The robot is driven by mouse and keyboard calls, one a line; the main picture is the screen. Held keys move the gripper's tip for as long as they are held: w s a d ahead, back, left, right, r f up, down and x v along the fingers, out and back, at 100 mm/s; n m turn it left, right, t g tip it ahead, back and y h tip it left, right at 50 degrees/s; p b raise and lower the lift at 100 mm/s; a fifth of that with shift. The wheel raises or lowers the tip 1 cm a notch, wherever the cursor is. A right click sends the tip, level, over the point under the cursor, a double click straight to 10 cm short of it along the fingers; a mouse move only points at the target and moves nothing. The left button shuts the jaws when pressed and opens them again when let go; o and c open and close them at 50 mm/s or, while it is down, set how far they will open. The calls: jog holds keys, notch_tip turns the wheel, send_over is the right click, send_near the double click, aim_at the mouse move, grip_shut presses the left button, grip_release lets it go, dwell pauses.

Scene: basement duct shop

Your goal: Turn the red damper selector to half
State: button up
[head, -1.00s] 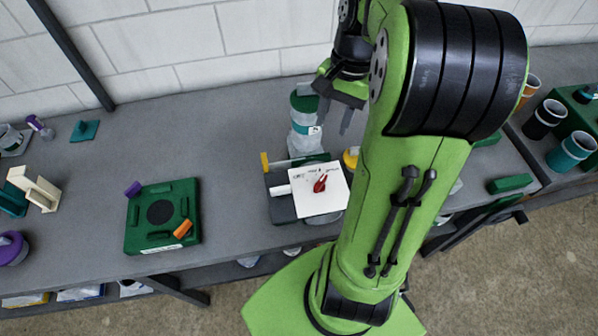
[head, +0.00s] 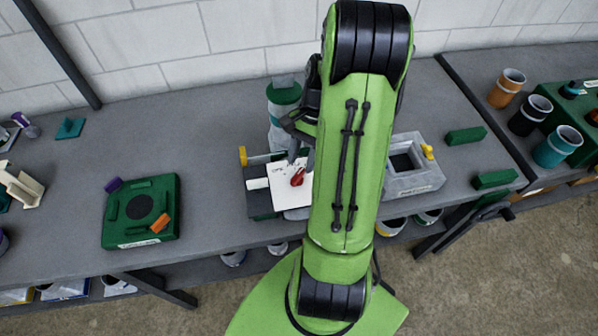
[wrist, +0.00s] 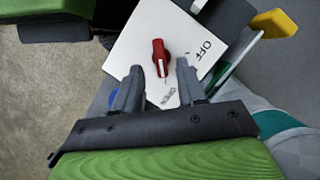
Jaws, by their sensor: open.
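The red damper selector (head: 297,177) is a small knob on a white plate (head: 287,195) fixed to a dark base on the bench. In the wrist view the red selector (wrist: 160,57) has a white pointer line and stands on the white plate (wrist: 128,48), which reads "OFF" at one side and "OPEN" near the bottom. My gripper (wrist: 160,84) is open, its two grey fingertips apart and just short of the knob, one to each side of it. In the head view my gripper (head: 302,152) is close to the knob and partly hidden by my arm.
A yellow-ended lever (head: 243,156) stands beside the plate, with a grey and green canister (head: 284,100) behind. A green box (head: 141,211) lies left, and a grey housing (head: 412,166) right. Green blocks (head: 466,136) and cups (head: 507,88) are farther right. The bench between box and plate is clear.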

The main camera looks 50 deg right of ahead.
aim_at(298, 174)
jog(key=x, duration=0.3)
jog(key=shift+a+f, duration=0.15)
jog(key=shift+f, duration=0.2)
grip_shut()
